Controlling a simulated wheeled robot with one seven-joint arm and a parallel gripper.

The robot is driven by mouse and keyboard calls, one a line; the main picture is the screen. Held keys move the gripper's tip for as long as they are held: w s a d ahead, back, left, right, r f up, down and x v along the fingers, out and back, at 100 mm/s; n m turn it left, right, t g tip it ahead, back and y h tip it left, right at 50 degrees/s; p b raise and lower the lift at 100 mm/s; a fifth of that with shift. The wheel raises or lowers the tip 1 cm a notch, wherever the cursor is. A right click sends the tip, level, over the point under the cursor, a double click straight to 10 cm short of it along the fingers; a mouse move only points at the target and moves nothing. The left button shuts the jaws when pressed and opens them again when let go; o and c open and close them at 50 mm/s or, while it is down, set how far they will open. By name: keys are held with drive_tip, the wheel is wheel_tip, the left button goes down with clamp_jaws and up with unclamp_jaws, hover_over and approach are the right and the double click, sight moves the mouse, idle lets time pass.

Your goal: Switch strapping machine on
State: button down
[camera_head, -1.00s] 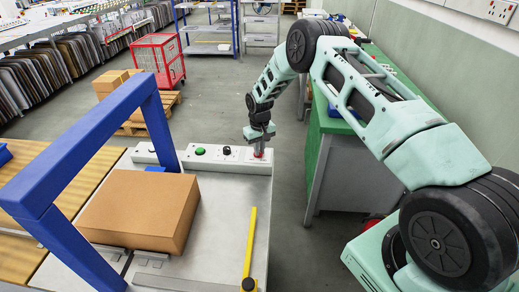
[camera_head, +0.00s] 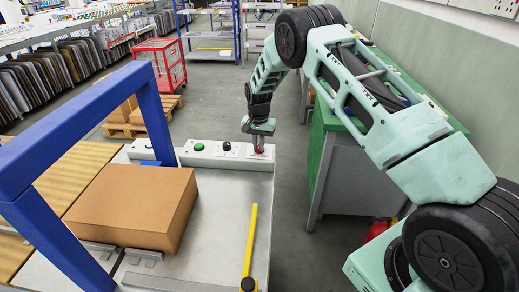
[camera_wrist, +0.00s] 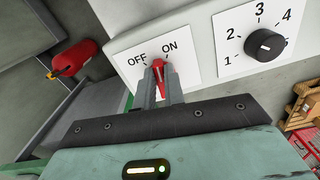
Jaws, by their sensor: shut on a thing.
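The strapping machine (camera_head: 228,215) has a white control panel along its far edge and a blue arch (camera_head: 75,130) over its top. In the wrist view a red rotary switch (camera_wrist: 158,68) sits on a white plate marked OFF and ON. My gripper (camera_wrist: 160,82) is shut on this red switch, one finger on each side. The switch handle appears roughly upright, between the two labels; its exact setting is hard to tell. In the head view my gripper (camera_head: 258,147) is at the right end of the panel, largely covering the switch.
A black dial (camera_wrist: 265,44) numbered 1 upward is right of the switch in the wrist view. A green button (camera_head: 199,146) is on the panel. A green-topped bench (camera_head: 330,120) stands close right.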

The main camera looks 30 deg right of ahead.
drive_tip(key=m+b, duration=0.1)
drive_tip(key=m, duration=0.4)
drive_tip(key=shift+w+a+b, duration=0.15)
drive_tip(key=shift+w+b, duration=0.05)
drive_tip(key=shift+b, duration=0.15)
drive_tip(key=shift+m, duration=0.3)
drive_tip(key=c, duration=1.5)
unclamp_jaws()
wheel_tip(320, 180, up, 17)
drive_tip(key=b, duration=0.3)
drive_tip(key=shift+r, duration=0.2)
